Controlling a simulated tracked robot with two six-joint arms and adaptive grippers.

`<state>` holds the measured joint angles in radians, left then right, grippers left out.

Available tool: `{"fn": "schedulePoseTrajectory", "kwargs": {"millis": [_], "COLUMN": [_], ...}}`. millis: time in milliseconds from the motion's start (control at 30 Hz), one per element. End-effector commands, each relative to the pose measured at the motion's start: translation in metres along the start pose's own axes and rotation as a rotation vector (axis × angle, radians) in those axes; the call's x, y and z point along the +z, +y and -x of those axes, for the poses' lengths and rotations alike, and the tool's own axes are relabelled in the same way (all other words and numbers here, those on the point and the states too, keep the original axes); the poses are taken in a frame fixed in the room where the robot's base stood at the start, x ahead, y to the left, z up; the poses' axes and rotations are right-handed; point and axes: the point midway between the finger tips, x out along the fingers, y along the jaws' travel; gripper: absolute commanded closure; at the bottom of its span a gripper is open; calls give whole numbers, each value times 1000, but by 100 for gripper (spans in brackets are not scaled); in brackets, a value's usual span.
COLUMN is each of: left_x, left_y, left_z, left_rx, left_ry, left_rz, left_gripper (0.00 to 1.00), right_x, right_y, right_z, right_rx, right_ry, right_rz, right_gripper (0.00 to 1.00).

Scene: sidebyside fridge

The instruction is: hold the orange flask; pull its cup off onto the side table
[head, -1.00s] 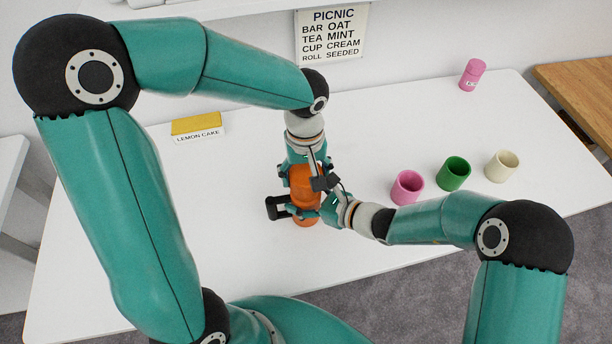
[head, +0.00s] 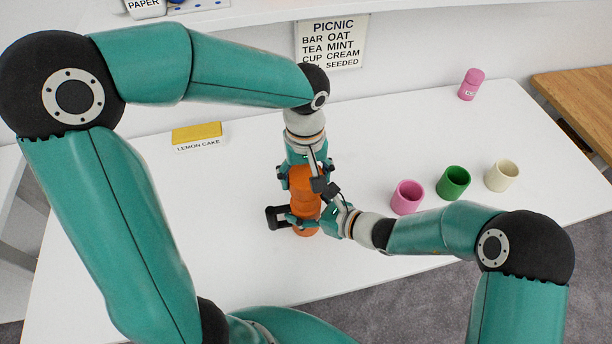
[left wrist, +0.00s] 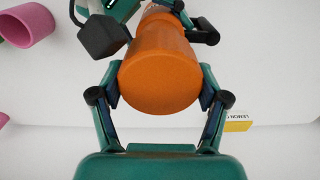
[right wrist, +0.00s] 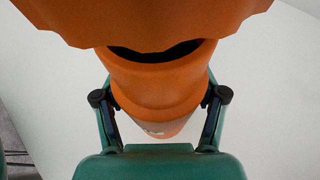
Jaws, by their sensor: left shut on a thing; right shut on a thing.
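The orange flask (head: 306,230) stands upright near the middle of the white table. My right gripper (head: 310,218) is shut around its body from the right; the body with a small label also shows in the right wrist view (right wrist: 150,95). A black loop (head: 274,217) sticks out at its left side. My left gripper (head: 303,176) comes from above and is shut on the orange cup (head: 305,184), whose flat end faces the left wrist view (left wrist: 160,82). In the right wrist view a dark gap shows between the cup rim (right wrist: 150,25) and the body.
A pink cup (head: 407,197), a green cup (head: 453,182) and a cream cup (head: 502,175) stand to the right. A pink flask (head: 471,84) is behind them. A lemon cake sign (head: 198,136) stands at left. A wooden table (head: 580,90) is at far right. The front left is clear.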

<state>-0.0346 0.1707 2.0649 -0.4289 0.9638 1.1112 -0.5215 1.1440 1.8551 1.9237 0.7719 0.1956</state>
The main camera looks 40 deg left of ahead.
Motion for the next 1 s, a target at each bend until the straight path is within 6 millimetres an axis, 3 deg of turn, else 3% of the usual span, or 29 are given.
{"fn": "schedulePoseTrajectory", "kwargs": {"millis": [167, 700, 1000], "left_x": [0, 0, 0], "left_y": [0, 0, 0], "left_z": [2, 38, 40], "left_rx": [1, 1, 1], "left_ry": [1, 1, 0], "left_rz": [0, 0, 0], "left_gripper": [59, 59, 59], "right_x": [-5, -5, -6], "right_y": [2, 3, 3], "right_z": [-1, -1, -1], "right_rx": [4, 5, 5], "right_ry": [10, 11, 11], "right_rz": [-4, -5, -5], "right_gripper": [85, 85, 85]}}
